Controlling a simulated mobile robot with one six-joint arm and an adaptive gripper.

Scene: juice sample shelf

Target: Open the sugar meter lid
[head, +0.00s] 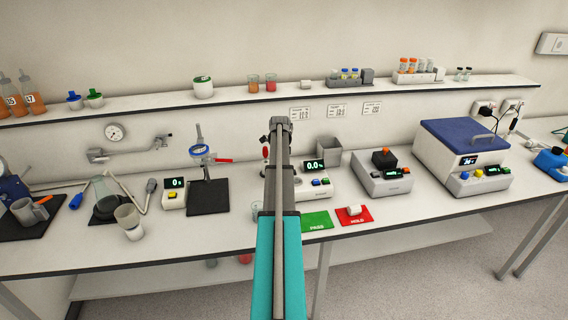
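A white device with a black display reading 0.0 and what looks like a percent sign (314,166) stands on the bench just right of my arm. It appears to be the sugar meter. My gripper (279,123) is at the far end of the arm, above the bench near the back wall. It is seen from behind and small, so its fingers cannot be told apart.
A green PASS mat (316,222) and a red HOLD mat (364,218) lie at the front edge. A boxy grey device (384,180) is to the right. The wall shelf (225,98) runs behind my gripper.

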